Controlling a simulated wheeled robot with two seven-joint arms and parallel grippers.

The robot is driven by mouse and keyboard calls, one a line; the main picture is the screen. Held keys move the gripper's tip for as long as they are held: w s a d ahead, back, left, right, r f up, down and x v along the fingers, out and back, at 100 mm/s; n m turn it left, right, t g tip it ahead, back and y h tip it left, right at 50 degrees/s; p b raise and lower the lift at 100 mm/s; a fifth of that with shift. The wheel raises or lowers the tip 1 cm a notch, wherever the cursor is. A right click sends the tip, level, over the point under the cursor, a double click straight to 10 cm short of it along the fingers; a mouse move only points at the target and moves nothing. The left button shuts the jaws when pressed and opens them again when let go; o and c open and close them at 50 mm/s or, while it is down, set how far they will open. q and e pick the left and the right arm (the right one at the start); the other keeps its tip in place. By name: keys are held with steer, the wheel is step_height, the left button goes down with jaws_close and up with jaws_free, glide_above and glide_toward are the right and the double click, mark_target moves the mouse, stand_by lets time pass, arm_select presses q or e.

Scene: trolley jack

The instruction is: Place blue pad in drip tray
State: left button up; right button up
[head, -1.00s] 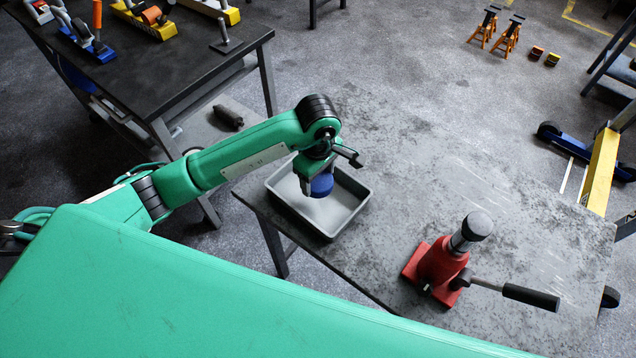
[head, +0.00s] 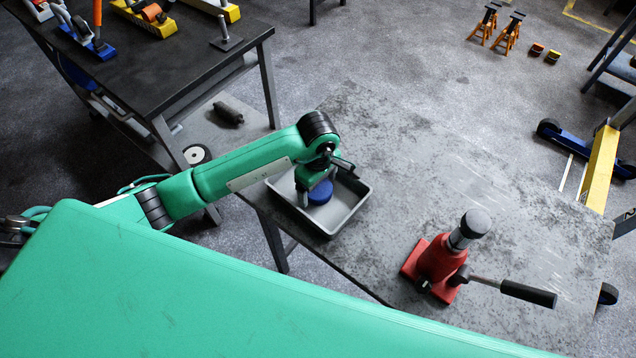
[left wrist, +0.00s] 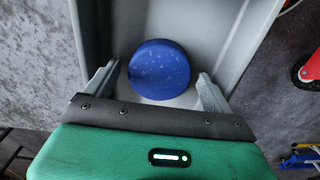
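The blue pad (head: 320,193) is a round disc inside the grey drip tray (head: 336,231). In the left wrist view the pad (left wrist: 160,70) appears to lie flat on the tray floor, near one end wall. My left gripper (head: 317,187) is over the tray, just above the pad. In the left wrist view its two fingers (left wrist: 158,72) stand apart on either side of the pad, with a small gap on each side. My right gripper is not in view.
The tray sits at the left corner of a worn grey table (head: 420,160). A red bottle jack (head: 435,265) with a black-handled lever stands to the right. A dark workbench (head: 170,70) with several jacks is at the upper left. The table's middle is clear.

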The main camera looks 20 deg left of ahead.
mark_target(318, 187)
arm_select(q)
steer(key=shift+r, duration=0.25)
steer(key=shift+w+r, duration=0.1)
steer(key=shift+r, duration=0.3)
step_height(318, 187, up, 11)
steer(key=b, duration=0.2)
steer(key=shift+b, duration=0.35)
